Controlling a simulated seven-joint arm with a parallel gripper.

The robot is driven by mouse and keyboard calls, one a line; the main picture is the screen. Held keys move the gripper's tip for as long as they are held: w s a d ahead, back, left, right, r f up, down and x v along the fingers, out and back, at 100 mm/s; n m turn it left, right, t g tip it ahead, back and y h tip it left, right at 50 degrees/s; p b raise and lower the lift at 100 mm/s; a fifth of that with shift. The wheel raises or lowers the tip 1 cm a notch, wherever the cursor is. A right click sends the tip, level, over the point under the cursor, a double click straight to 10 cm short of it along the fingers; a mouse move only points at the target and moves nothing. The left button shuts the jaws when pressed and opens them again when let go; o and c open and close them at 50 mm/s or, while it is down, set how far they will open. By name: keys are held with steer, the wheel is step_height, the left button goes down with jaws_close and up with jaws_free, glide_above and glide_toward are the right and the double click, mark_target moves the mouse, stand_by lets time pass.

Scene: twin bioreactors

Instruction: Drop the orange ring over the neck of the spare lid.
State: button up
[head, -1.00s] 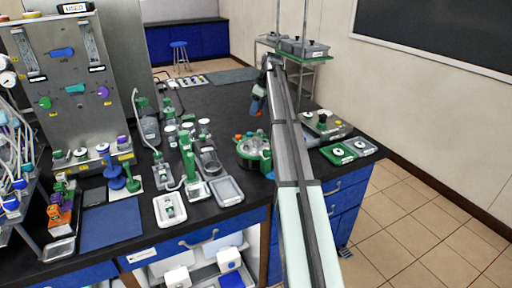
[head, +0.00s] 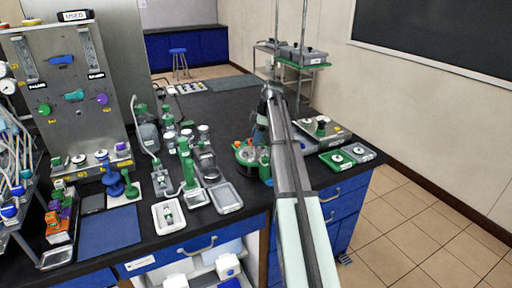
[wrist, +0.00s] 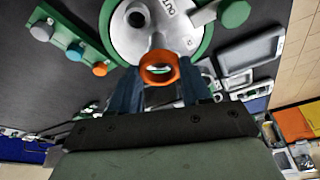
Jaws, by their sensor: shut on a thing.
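In the wrist view my gripper (wrist: 160,92) is shut on the orange ring (wrist: 148,76), which sits between the blue-grey fingertips with its opening showing. Beyond it is a round metal lid (wrist: 117,40) with a green rim, ports and lettering, apparently the spare lid. A round port with a dark bore (wrist: 138,14) stands on it, above the ring in the picture. The ring overlaps the lid's near edge; whether they touch I cannot tell. In the head view the gripper (head: 261,143) is over the green-rimmed lid assembly (head: 243,157), and the ring is not clearly visible.
A green strip with grey, teal and orange knobs (wrist: 75,46) lies left of the lid in the wrist view. Grey trays (wrist: 252,50) lie to its right. In the head view, green and glass vessels (head: 187,165) stand left of the gripper, and green and grey plates (head: 337,159) lie right.

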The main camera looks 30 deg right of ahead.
steer(key=shift+f, duration=2.2)
steer(key=shift+f, duration=0.15)
steer(key=o, duration=1)
steer(key=v, duration=1.2)
steer(key=shift+s, duration=0.1)
